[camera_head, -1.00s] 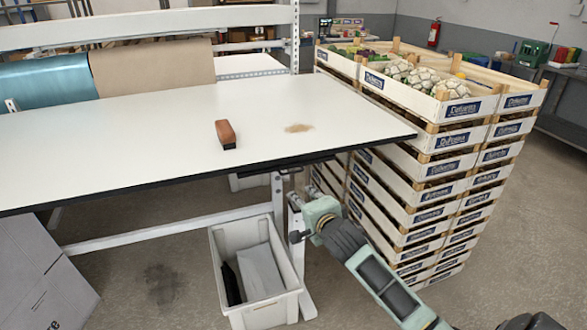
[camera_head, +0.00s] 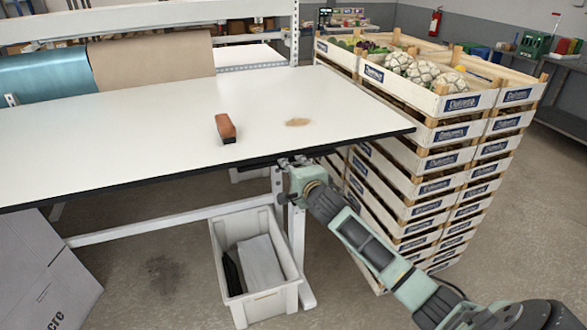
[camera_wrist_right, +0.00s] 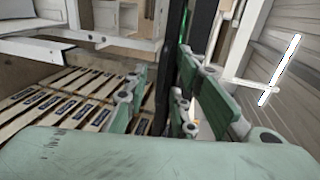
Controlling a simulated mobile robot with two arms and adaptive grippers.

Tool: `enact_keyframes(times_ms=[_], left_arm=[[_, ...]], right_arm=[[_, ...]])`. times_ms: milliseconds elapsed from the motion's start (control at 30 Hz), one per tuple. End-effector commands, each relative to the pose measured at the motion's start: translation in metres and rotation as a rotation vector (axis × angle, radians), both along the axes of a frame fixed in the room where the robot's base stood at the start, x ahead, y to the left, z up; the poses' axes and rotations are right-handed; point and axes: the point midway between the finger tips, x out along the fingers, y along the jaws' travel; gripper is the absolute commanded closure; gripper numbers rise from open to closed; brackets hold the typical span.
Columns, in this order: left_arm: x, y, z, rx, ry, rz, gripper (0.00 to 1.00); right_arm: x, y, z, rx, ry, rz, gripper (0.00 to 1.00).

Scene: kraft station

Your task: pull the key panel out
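The worktable (camera_head: 150,130) has a white top with a dark front edge. A thin dark strip (camera_head: 262,163), which may be the key panel, sits under that edge near the right corner. My right gripper (camera_head: 289,162) is at this strip, just below the table edge. In the right wrist view, its green fingers (camera_wrist_right: 164,85) stand apart on either side of a dark upright bar (camera_wrist_right: 166,75). A gap shows beside the bar, and I cannot tell whether a finger touches it. The panel's face is hidden. My left gripper is not in view.
A grey bin (camera_head: 290,292) stands on the floor below. Tall stacked crates (camera_head: 425,195) stand close to the right of my arm. Paper rolls lie at the back left.

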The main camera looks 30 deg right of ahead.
Motion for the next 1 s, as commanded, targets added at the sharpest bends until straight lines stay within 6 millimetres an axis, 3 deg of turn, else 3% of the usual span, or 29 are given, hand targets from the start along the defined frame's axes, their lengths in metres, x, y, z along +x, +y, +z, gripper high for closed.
enact_keyframes(times_ms=[167,433,1000], left_arm=[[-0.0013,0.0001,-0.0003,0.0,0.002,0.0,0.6],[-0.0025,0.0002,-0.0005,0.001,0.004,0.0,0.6],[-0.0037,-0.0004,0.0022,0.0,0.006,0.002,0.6]], right_arm=[[-0.0002,0.0001,-0.0002,-0.001,0.0,0.0,0.78],[-0.0004,0.0001,-0.0005,-0.001,0.001,0.0,1.0],[-0.0064,0.0035,-0.0039,0.001,0.008,0.002,1.0]])
